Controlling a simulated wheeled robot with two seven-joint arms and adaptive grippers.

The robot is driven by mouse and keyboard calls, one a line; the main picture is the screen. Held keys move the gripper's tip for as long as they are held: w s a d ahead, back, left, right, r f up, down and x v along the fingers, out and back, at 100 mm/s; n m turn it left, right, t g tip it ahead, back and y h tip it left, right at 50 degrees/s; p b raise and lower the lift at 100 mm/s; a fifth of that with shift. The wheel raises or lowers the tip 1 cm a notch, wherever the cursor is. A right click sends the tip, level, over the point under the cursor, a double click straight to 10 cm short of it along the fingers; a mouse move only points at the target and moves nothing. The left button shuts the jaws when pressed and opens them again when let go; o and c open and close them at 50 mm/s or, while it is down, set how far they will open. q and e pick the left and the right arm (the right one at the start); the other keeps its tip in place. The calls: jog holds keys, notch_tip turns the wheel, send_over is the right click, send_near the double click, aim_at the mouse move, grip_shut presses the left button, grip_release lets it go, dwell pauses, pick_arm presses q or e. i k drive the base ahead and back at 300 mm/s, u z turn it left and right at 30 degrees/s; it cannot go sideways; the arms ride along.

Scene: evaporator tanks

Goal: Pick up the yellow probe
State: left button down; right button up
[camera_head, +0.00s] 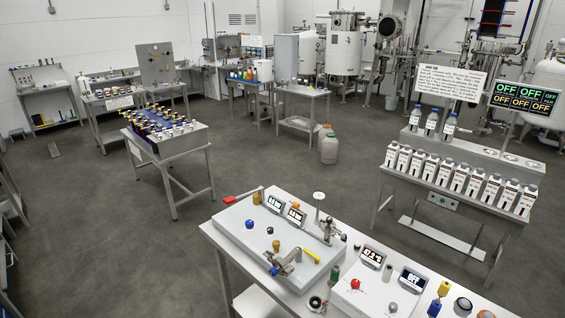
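A short yellow rod (311,255) lies on the sloped white panel of the front bench. A yellow item with a blue part (437,298) stands near the right end of the same bench. I cannot tell for sure which of these yellow things is the probe. Neither of my grippers is in view.
The front bench (225,262) carries panels with small displays, knobs and a metal valve (285,262). A rack of white bottles (458,178) stands at the right. A table with several small bottles (163,130) stands at the left.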

aim_at(445, 286)
jog(key=z, duration=1.55)
